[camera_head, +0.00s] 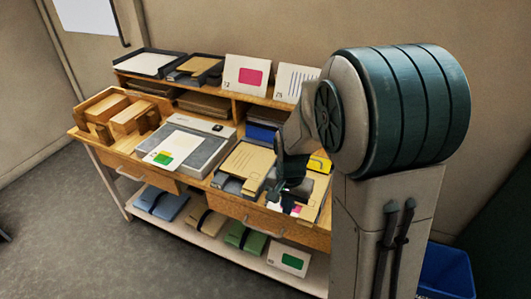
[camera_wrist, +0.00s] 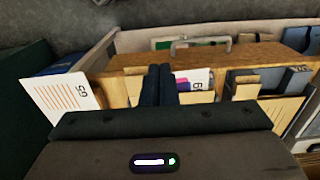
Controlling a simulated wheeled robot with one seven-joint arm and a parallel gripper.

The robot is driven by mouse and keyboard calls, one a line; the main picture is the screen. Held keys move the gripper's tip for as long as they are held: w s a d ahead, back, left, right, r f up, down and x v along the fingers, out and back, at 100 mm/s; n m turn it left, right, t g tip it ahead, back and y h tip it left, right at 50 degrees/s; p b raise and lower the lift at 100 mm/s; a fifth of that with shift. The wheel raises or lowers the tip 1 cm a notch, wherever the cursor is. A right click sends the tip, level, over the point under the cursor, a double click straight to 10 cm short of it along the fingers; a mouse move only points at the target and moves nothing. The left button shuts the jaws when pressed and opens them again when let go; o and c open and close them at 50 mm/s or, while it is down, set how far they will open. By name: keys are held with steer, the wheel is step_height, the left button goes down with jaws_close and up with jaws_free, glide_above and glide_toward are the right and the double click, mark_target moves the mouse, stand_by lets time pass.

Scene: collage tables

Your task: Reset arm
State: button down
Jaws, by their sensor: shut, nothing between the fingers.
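My gripper (camera_wrist: 158,85) shows in the wrist view with its two dark fingers together and nothing between them. In the wrist view the fingers lie in front of a card with a pink mark (camera_wrist: 195,80). I cannot tell how far they are from it. Part of the table's right end is hidden behind my arm.
A scale-like grey device (camera_head: 205,150) holds a card with a green mark (camera_head: 165,156). A wooden tray (camera_head: 82,104) with blocks is at left. Black trays (camera_head: 150,64) and upright cards (camera_head: 247,76) stand on the upper shelf. A blue bin (camera_head: 446,270) is at right.

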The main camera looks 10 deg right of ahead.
steer(key=s+d+r+n+t, duration=0.2)
steer(key=s+r+n, duration=0.4)
steer(key=s+r, duration=0.6)
steer(key=shift+s+t, duration=0.4)
steer(key=shift+s, duration=0.3)
